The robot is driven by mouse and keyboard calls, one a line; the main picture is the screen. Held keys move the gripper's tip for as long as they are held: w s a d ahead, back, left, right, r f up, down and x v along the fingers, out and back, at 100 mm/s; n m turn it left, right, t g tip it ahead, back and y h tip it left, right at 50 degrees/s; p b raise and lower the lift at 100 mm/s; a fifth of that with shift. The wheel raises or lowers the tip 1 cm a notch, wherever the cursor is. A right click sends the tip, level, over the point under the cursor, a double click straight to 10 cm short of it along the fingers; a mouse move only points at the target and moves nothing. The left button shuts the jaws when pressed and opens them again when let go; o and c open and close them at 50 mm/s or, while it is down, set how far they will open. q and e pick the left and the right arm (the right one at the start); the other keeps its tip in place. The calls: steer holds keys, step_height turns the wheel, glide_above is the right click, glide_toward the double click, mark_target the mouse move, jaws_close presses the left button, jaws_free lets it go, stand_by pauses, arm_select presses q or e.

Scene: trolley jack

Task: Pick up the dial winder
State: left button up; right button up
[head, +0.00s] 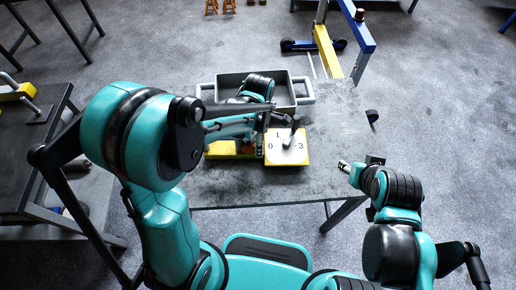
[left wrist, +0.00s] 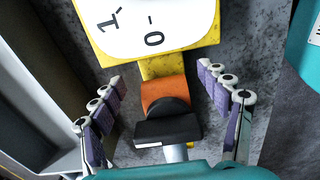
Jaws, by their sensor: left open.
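A yellow plate with a white numbered dial (head: 287,147) lies on the table; a dark, upright lever-like piece (head: 293,132) shows over it. In the left wrist view the dial (left wrist: 150,22) is at the top, joined by a yellow strip to an orange part with a black block (left wrist: 167,128) and a short grey shaft. I cannot tell which piece is the dial winder. My left gripper (head: 264,121) is open just left of the dial; its fingers (left wrist: 161,80) stand apart on either side of the orange and black part, touching nothing visible. My right gripper (head: 358,165) is beyond the table's right front edge; its jaws are unclear.
A grey tray (head: 305,98) with handles stands behind the dial, close to my left gripper. The table (head: 335,125) is bare to the right. A blue and yellow hoist frame (head: 326,48) stands behind it. A dark workbench (head: 30,140) is at the left.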

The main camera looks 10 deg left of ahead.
arm_select(q)
step_height(320, 180, down, 4)
steer(key=shift+s+a+f+b, duration=0.15)
steer(key=shift+f+b, duration=0.05)
steer(key=shift+b, duration=0.8)
steer(key=shift+r, duration=0.1)
steer(key=shift+c, duration=0.3)
jaws_close()
steer(key=shift+r, duration=0.15)
